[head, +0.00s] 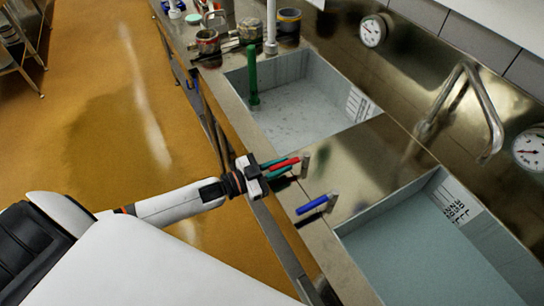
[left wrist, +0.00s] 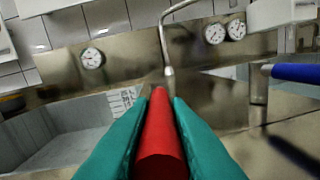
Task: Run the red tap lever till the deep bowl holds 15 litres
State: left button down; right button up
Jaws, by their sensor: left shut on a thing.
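The red tap lever (head: 288,162) sticks out from a short metal post on the steel counter. My left gripper (head: 277,168) is shut on it; in the left wrist view the red lever (left wrist: 160,135) lies between the two teal fingers. A bowl with a green upright pipe (head: 253,78) is sunk at the back, and another bowl (head: 355,238) at the near right has a smooth blue-grey surface that looks like water. A marked scale (head: 456,207) is on its wall, too small to read. I cannot tell which bowl is the deep one. My right gripper is not in view.
A blue lever (head: 313,204) stands close to the right of the red one. A bent metal spout (head: 488,110) rises behind the counter. Round dials (head: 373,31) are on the back wall. Tins (head: 208,42) and tools crowd the far counter end.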

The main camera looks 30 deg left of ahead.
pick_arm(q)
jog(key=shift+s+d+n+t+y, duration=0.15)
jog(key=shift+d+n+t+y, duration=0.15)
jog(key=shift+n+y, duration=0.15)
jog(key=shift+p, duration=0.3)
jog(key=c, duration=1.4)
grip_release()
jog(key=shift+o, duration=0.2)
jog(key=b+v, duration=0.3)
jog(key=v, duration=0.9)
jog(key=shift+s, duration=0.1)
